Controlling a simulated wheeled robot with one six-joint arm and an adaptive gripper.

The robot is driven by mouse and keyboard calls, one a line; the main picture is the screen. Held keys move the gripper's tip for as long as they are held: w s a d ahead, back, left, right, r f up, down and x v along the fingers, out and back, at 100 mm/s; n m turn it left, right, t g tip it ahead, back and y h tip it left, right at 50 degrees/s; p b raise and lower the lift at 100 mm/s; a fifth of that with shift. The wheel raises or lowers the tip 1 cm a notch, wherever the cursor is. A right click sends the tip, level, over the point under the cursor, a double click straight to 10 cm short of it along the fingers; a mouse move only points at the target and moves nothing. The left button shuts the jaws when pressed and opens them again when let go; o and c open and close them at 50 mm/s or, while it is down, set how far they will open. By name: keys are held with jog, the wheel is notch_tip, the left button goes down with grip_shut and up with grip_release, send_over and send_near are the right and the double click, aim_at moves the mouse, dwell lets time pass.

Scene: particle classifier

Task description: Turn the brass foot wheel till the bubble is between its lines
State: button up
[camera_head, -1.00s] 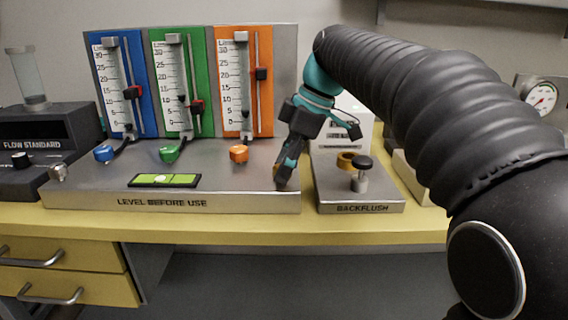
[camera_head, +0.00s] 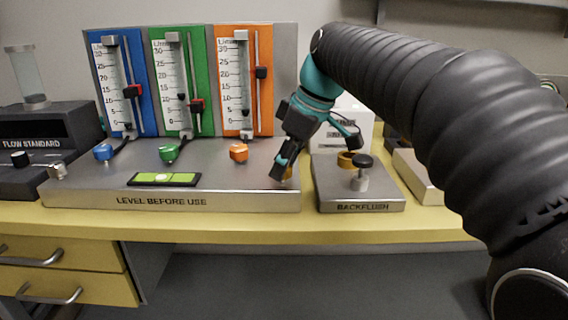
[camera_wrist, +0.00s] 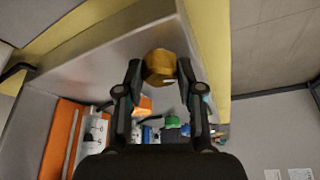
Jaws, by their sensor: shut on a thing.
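The brass foot wheel (camera_wrist: 160,66) sits between my two fingertips in the wrist view. In the head view it is mostly hidden behind my fingers, at the right end of the grey base plate (camera_head: 80,196). My gripper (camera_wrist: 160,68) is shut on the wheel; it also shows in the head view (camera_head: 280,172), pointing down. The level vial (camera_head: 164,179), yellow-green in a black frame, lies near the plate's front edge. Its bubble and lines are too small to tell apart clearly.
Blue (camera_head: 103,152), green (camera_head: 169,152) and orange (camera_head: 238,152) knobs stand on the plate before the gauge panels. The backflush block (camera_head: 335,190) with a black-topped knob (camera_head: 361,172) is close on the right. The flow standard (camera_head: 35,150) is at left.

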jog(key=m, duration=0.2)
jog(key=m+t+h, duration=0.1)
jog(key=m, duration=0.2)
jog(key=shift+s+a+m+t, duration=0.1)
jog(key=shift+a+m+t, duration=0.05)
jog(key=shift+m+t, duration=0.15)
jog(key=shift+m+t+h+p, duration=0.35)
jog(key=shift+m+h, duration=0.65)
jog(key=shift+m, duration=1.2)
jog(key=o, duration=1.2)
jog(key=shift+c, duration=0.2)
jog(key=shift+r, duration=0.1)
jog(key=v, duration=1.2)
jog(key=shift+s, duration=0.1)
